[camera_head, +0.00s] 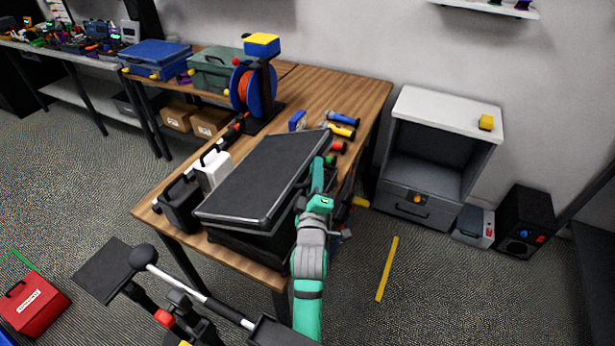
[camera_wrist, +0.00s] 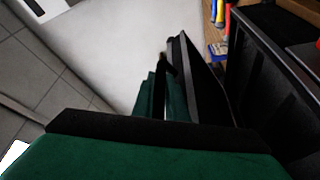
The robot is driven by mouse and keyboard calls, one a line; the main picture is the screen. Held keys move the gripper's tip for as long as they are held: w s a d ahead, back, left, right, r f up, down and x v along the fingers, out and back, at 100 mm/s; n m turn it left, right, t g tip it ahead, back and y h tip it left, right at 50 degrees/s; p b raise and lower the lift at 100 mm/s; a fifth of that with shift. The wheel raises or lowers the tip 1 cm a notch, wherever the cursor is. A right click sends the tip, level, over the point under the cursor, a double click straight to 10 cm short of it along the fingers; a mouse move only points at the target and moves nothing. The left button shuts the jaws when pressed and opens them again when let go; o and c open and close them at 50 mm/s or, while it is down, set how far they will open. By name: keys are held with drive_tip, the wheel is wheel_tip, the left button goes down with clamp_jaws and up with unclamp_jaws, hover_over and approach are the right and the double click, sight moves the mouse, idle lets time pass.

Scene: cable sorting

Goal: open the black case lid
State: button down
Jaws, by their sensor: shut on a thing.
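The black case sits on the wooden table, and its lid (camera_head: 265,178) is partly raised and tilted above the dark case body (camera_head: 245,243). My green gripper (camera_head: 317,172) is at the right edge of the lid and is shut on it. In the wrist view the gripper (camera_wrist: 165,78) meets the lid's edge, with the lid (camera_wrist: 198,80) seen nearly edge-on. The open case body (camera_wrist: 275,75) shows to the right there, with a gap between it and the lid. The exact contact at the fingertips is partly hidden.
The wooden table (camera_head: 337,95) also holds a cable spool (camera_head: 252,90), a white container (camera_head: 212,168), a black container (camera_head: 181,205) and screwdrivers (camera_head: 341,130) behind the case. A white-topped cabinet (camera_head: 445,110) stands at right. A yellow strip (camera_head: 387,268) lies on open floor.

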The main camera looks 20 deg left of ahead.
drive_tip(key=shift+a+r, duration=0.1)
drive_tip(key=shift+r, duration=0.1)
drive_tip(key=c, duration=2)
unclamp_jaws()
drive_tip(key=shift+c, duration=0.2)
drive_tip(key=shift+f, duration=0.1)
